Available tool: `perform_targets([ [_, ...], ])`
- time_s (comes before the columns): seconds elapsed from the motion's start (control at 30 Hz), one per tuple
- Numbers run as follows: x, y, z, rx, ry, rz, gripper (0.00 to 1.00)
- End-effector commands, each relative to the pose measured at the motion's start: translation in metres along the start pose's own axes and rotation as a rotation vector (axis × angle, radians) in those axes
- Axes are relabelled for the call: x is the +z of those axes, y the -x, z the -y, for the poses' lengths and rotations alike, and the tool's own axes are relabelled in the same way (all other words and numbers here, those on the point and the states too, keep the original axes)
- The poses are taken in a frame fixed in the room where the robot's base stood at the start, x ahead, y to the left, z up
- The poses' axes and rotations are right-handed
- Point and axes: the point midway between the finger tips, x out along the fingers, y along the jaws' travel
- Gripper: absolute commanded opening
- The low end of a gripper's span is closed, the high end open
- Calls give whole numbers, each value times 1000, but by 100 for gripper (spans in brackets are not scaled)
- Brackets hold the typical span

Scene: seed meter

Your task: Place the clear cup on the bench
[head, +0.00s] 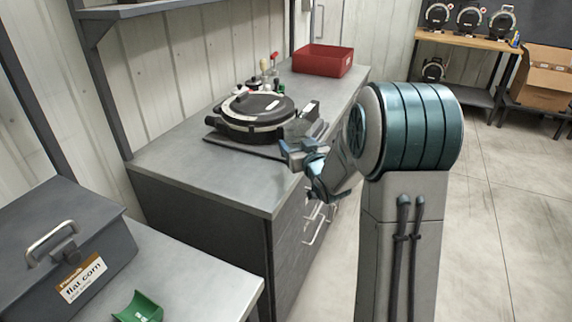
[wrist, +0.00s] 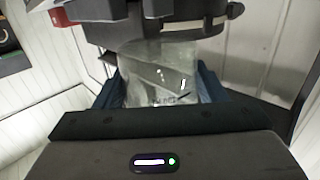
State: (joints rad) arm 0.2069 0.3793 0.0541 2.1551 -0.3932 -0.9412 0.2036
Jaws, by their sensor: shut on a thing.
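The clear cup (wrist: 160,72) is between the two fingers of my gripper (wrist: 160,88) in the wrist view. It is see-through, with a dark shape and small white marks showing through it. My gripper (head: 304,150) is shut on the cup at the front edge of the bench (head: 215,178), a grey-topped cabinet in the head view. The cup is only faintly visible there. I cannot tell whether its base touches the bench top. A round black seed meter (head: 256,108) stands on the bench just beyond my gripper; it also shows in the wrist view (wrist: 150,28).
A red bin (head: 322,61) and several small bottles (head: 265,78) stand farther back on the bench. The near-left bench top is bare. A grey case (head: 60,235) and a green scoop (head: 138,308) are on a nearer table. A cardboard box (head: 545,75) is far right.

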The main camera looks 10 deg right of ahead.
Motion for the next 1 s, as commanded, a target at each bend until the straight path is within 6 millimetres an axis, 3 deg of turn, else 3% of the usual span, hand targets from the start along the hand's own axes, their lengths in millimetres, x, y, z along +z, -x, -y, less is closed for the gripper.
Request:
perform_targets([
  [0.1,12,-2,21,-1,-2,2,43],
  [0.23,19,-3,31,1,0,1,43],
  [0.6,58,-5,32,3,1,2,43],
  [1.0,63,-5,32,3,1,-1,43],
])
